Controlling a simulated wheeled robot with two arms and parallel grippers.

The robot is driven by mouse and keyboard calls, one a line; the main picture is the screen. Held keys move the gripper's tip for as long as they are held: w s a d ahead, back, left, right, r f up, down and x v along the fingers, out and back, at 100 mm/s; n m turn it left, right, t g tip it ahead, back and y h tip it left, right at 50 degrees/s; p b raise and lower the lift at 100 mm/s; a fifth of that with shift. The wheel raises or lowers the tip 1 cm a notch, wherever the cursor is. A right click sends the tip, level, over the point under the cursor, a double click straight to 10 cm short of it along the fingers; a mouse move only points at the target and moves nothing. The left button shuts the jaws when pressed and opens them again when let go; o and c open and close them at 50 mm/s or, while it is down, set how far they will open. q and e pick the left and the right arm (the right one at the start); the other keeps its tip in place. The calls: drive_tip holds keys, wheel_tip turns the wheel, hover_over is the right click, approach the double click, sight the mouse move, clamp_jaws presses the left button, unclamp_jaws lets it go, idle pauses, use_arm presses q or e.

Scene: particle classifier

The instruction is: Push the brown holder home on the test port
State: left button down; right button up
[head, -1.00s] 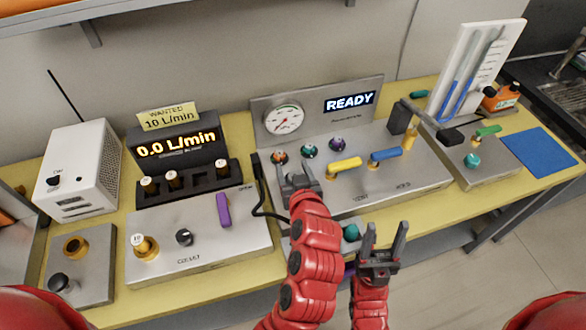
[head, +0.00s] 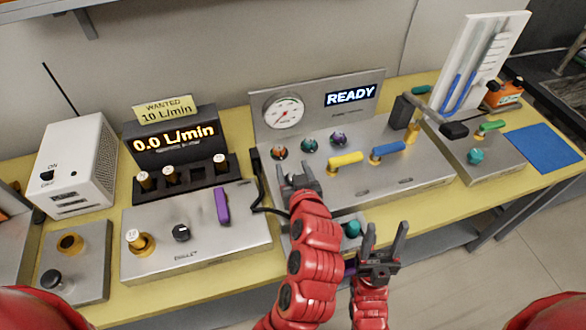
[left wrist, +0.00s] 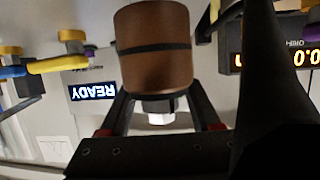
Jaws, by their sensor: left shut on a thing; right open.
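The brown holder (left wrist: 155,45) is a brown cylinder with a black band, large in the left wrist view, which looks upside down. A pale hexagonal piece (left wrist: 157,112) shows at its end between the fingers. My left gripper (head: 297,177) is shut on the holder over the front left of the READY panel (head: 410,180). In the head view the hand and arm cover the holder, and I cannot make out the test port or whether the holder touches it. My right gripper (head: 386,238) is open and empty, in front of the table edge.
Three round fittings, the nearest orange-rimmed (head: 279,152), sit behind my left gripper. A yellow lever (head: 345,160) and a blue lever (head: 388,151) stand to their right. A black cable (head: 262,208) runs left of my left gripper.

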use_arm(q)
drive_tip(key=shift+f, duration=0.25)
unclamp_jaws()
drive_tip(key=shift+r, duration=0.1)
drive_tip(key=p+v, duration=0.3)
drive_tip(key=v, duration=1.4)
drive_tip(key=shift+s, duration=0.25)
